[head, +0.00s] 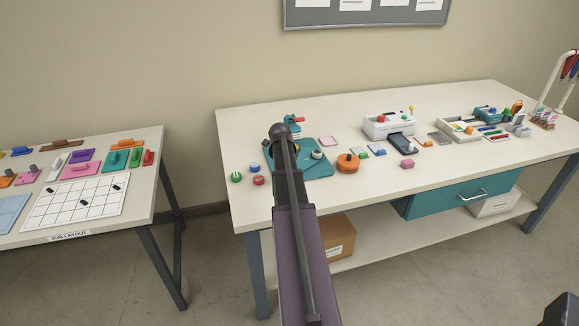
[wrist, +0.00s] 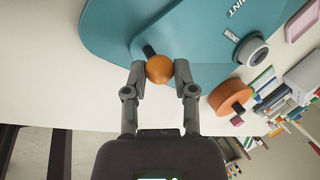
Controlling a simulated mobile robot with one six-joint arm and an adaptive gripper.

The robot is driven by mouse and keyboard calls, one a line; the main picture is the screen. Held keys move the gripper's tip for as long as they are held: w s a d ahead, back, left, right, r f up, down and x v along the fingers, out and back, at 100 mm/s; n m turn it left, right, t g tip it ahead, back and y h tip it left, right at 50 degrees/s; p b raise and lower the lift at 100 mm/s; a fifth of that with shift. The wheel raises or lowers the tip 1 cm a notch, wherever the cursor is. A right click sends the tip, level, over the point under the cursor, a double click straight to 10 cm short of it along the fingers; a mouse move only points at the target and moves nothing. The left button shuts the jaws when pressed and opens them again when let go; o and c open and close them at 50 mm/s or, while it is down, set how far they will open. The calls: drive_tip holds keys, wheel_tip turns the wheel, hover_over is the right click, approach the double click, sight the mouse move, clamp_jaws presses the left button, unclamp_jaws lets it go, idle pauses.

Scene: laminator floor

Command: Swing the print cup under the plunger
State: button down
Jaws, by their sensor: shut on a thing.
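A teal button-press machine (head: 319,171) stands at the left of the right bench, partly hidden by my arm. Its teal base plate (wrist: 150,25) fills the top of the wrist view, with "PRINT" and "MAGNET" labels. A grey round cup with a pale top (wrist: 252,51) sits beside the MAGNET label; a round cup (head: 317,154) also shows in the head view. My gripper (wrist: 159,75) is shut on an orange ball knob (wrist: 159,69) at the end of a short dark rod. The plunger cannot be made out clearly.
An orange round piece with a dark knob (head: 348,163) lies right of the machine. Green (head: 236,177) and red (head: 258,180) pieces lie left of it, near the bench edge. A white machine (head: 388,126) stands further right. Another table (head: 140,190) is at left.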

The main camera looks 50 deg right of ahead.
drive_tip(key=shift+w+a, duration=0.1)
drive_tip(key=shift+w, duration=0.2)
drive_tip(key=shift+c, duration=2.1)
unclamp_jaws()
drive_tip(key=shift+s, duration=0.15)
drive_tip(key=shift+s, duration=0.1)
